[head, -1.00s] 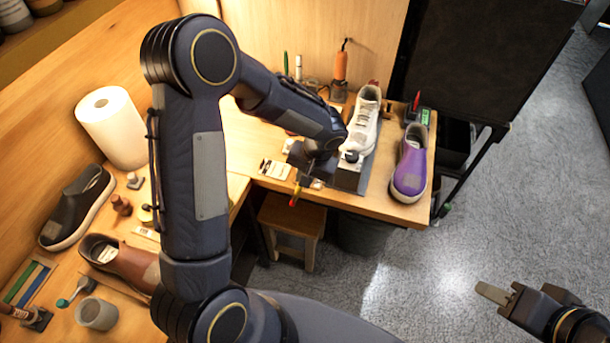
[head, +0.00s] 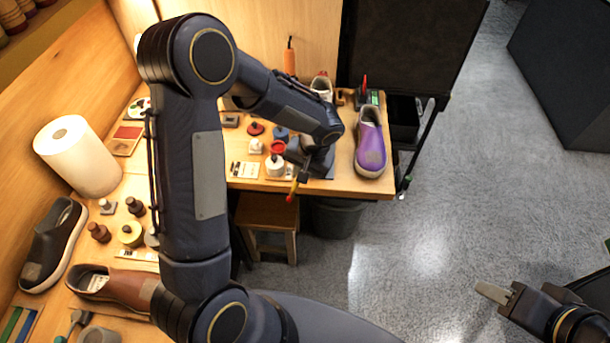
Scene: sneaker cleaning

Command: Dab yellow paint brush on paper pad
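My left gripper (head: 301,172) hangs at the front edge of the far bench. It is small and partly hidden by my own wrist. It appears shut on a thin brush (head: 293,189), yellow with a red end, which points down and out past the edge. A white pad with dark marks (head: 243,169), which looks like the paper pad, lies flat on the bench to the left of the gripper, apart from the brush. My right gripper (head: 492,292) is low at the right over open floor, far from the bench. Its finger gap is not clear.
A white jar (head: 276,166) and small pots stand between pad and gripper. A purple shoe (head: 370,146) is right of the gripper; a white sneaker (head: 322,84) is mostly hidden behind my arm. A stool (head: 267,219) and bin (head: 336,218) stand below. A paper roll (head: 78,156) stands left.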

